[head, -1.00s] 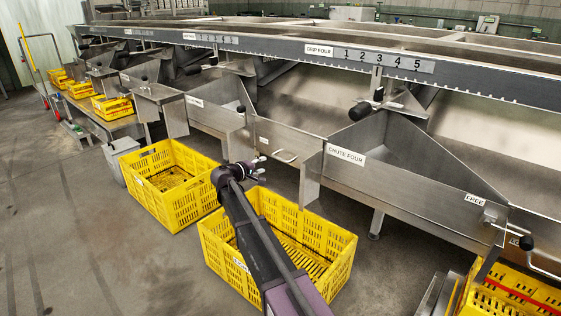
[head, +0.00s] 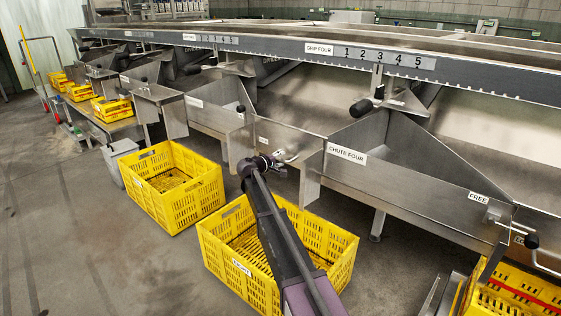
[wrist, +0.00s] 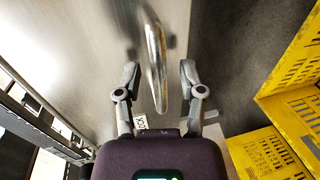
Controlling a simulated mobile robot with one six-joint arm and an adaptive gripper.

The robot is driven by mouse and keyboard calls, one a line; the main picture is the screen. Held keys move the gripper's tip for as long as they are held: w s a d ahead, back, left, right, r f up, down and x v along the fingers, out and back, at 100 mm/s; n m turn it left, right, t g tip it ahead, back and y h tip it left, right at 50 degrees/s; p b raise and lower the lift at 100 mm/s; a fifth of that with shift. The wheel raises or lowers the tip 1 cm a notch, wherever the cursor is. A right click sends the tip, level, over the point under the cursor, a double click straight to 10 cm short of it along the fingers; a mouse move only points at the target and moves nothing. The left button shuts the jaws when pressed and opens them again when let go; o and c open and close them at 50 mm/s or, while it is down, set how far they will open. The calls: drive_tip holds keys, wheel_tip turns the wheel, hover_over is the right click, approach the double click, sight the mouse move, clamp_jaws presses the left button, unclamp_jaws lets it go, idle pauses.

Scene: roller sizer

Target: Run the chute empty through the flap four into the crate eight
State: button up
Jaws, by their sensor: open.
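Chute four (head: 410,183) is a steel trough with a "CHUTE FOUR" label; the part of its inside that shows is bare steel. The flap (head: 306,147) is the steel panel left of that label; it looks closed. Its bar handle (wrist: 155,60) lies between the fingers of my gripper (wrist: 158,75) in the wrist view, with gaps on both sides. In the head view my gripper (head: 285,158) is at the flap's front and hides much of the handle. My gripper is open. Crate eight (head: 216,254) is yellow, stands on the floor below and looks empty where visible; my arm covers part.
Another yellow crate (head: 165,200) stands to the left, and one with a red strip (head: 520,290) at lower right. A lever with a black knob (head: 362,107) sits above the chute. A "FREE" label (head: 478,197) is at the chute's right end. Grey floor is clear at left.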

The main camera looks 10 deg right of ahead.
clamp_jaws()
drive_tip(key=shift+r, duration=0.1)
idle(0.4)
